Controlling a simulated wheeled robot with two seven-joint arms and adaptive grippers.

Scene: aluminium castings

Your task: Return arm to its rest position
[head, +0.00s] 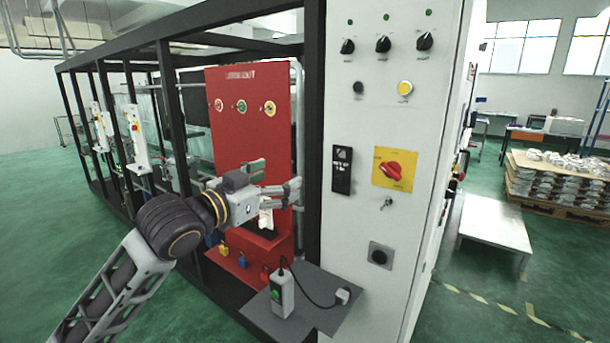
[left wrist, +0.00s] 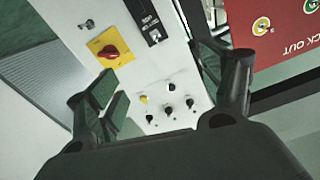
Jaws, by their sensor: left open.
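My left arm (head: 115,285) reaches in from the lower left in the head view, bent at a dark joint. My left gripper (head: 279,179) is open, with nothing seen between its fingers. It hangs in front of the red lockout board (head: 228,135), left of the white control panel (head: 366,120). In the left wrist view the open gripper (left wrist: 165,90) has its fingers apart, with the panel (left wrist: 150,75) beyond them and the red board (left wrist: 285,35) at the upper right. My right gripper is not in view.
The red rotary switch (head: 391,170) sits on a yellow plate on the panel. A grey shelf (head: 325,318) juts out below the gripper, with a handheld control box (head: 282,293) on it. Black frame posts (head: 314,130) stand close by. Green floor is open at the left.

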